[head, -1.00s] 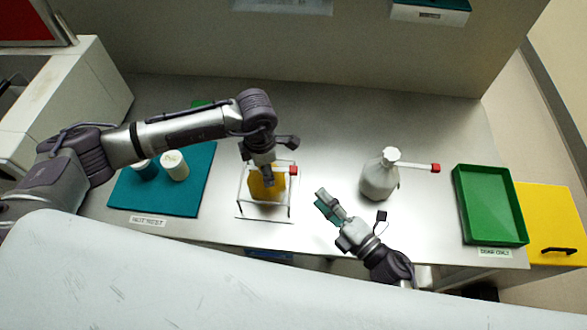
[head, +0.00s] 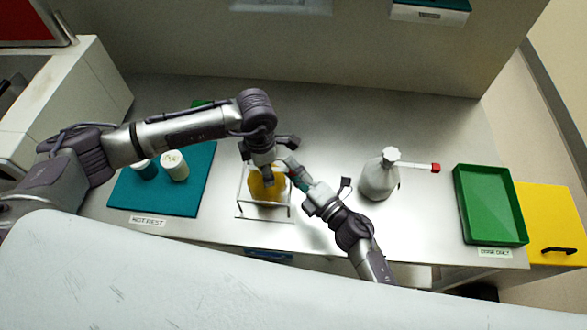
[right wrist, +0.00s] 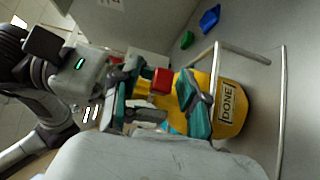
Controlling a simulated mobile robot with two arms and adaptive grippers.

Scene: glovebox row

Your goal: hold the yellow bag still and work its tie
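The yellow bag (head: 268,187) stands inside a thin wire frame (head: 240,207) on the bench. In the right wrist view the bag (right wrist: 233,112) bears a "DONE" label, and the red end of its tie (right wrist: 161,81) shows at its neck. My left gripper (head: 264,163) is directly over the bag's top; its fingertips are mostly hidden, so its grip is unclear. My right gripper (head: 292,172) is at the bag's right side. In the right wrist view its teal fingers (right wrist: 157,100) stand apart, with the red end between them, not visibly pinched.
A pale bag (head: 379,180) with a red-ended tie (head: 435,168) stands to the right. Beyond it are a green tray (head: 488,238) and a yellow cabinet (head: 560,225). A teal mat (head: 195,200) with two jars lies left. The bench behind is mostly clear.

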